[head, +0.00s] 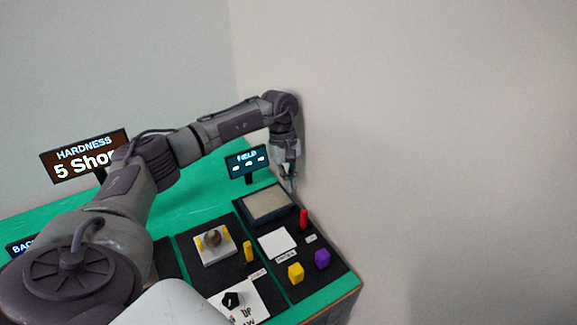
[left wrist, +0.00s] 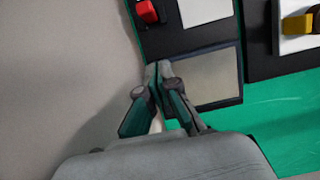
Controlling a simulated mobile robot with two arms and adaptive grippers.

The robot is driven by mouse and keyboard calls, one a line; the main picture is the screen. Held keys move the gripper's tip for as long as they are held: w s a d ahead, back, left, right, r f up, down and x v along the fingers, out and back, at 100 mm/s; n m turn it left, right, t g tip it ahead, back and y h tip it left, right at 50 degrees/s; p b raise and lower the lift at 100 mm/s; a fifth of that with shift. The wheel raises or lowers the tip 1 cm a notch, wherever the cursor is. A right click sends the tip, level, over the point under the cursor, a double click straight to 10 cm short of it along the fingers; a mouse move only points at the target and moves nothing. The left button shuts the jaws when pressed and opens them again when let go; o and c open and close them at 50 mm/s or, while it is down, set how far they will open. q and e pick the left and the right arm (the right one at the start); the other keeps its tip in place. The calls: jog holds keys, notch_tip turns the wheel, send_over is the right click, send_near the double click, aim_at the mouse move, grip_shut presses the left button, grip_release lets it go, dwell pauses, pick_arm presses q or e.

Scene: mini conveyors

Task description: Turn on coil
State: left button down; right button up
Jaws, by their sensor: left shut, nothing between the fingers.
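A red switch (head: 303,217) stands upright on the black right-hand panel (head: 258,232) in the head view. It also shows at the top of the left wrist view (left wrist: 147,11). A grey-beige square pad (head: 268,205) in a dark frame lies at the back of that panel. My left gripper (head: 291,184) is shut and empty, pointing down at the pad's right back corner; in the left wrist view its fingertips (left wrist: 158,70) are beside the pad's frame. I cannot tell whether they touch it. I cannot read any coil label. My right gripper is not in view.
A "FIELD" display (head: 247,162) stands behind the pad. A white square (head: 278,243), a yellow block (head: 296,272) and a purple block (head: 322,259) are nearer the front. A wall rises close to the green table's (head: 204,199) right side. My left arm crosses above the table.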

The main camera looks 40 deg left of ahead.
aim_at(304, 219)
pick_arm(q)
jog(key=p+x, duration=0.1)
jog(key=x, duration=0.2)
jog(key=shift+d+f, duration=0.1)
jog(key=shift+f, duration=0.2)
jog(key=shift+s+d+r+p, duration=0.1)
jog(key=shift+s+d+p, duration=0.15)
jog(key=shift+d+p, duration=0.3)
jog(key=shift+s+d+r+p, duration=0.1)
jog(key=shift+s+d+p, duration=0.2)
jog(key=shift+d, duration=0.3)
jog(key=shift+s+d+f, duration=0.15)
jog(key=shift+s+d, duration=0.1)
jog(key=shift+d, duration=0.4)
jog(key=shift+d+y, duration=0.15)
jog(key=shift+y, duration=0.15)
